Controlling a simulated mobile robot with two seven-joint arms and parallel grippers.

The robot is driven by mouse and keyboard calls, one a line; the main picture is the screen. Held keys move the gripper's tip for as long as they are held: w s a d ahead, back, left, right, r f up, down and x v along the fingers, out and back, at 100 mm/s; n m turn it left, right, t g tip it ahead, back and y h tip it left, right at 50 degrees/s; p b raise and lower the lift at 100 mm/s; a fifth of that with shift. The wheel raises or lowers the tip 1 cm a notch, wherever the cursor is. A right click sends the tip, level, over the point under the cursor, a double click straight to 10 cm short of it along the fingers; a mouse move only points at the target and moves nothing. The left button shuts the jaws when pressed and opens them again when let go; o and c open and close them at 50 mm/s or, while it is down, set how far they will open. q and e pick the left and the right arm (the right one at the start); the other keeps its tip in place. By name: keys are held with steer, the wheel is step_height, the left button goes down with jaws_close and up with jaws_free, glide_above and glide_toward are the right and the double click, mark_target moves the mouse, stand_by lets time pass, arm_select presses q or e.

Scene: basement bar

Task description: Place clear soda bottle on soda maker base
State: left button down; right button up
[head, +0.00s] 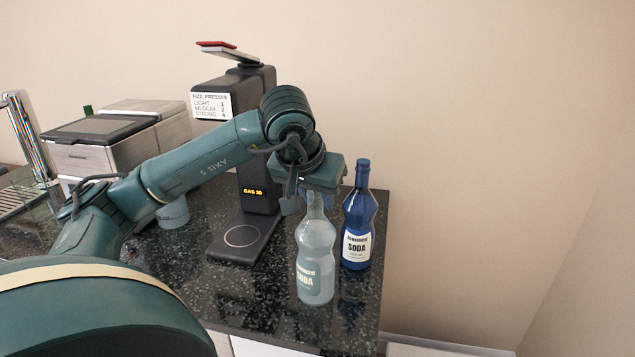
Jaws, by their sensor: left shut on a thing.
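The clear soda bottle (316,262) is upright at the right front of the dark speckled counter, with a "SODA" label. My left gripper (312,192) comes down over its top and is shut on its neck. I cannot tell whether the bottle's bottom touches the counter. The black soda maker (258,205) stands to the left of the bottle, showing "GAS 20" and a red-tipped lever on top. Its base (240,238), with a pale ring, is empty. My arm hides part of the soda maker's column. My right gripper is not in view.
A blue soda bottle (357,222) stands just right of and behind the clear one. A grey-blue cup (173,212) is left of the soda maker, partly behind my arm. A box-like appliance (95,155) and a chrome tap (28,135) are at the left. The counter (262,300) ends close to the bottles.

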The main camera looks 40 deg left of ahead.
arm_select(q)
steer(key=c, duration=1.2)
jaws_free()
steer(key=shift+f, duration=0.1)
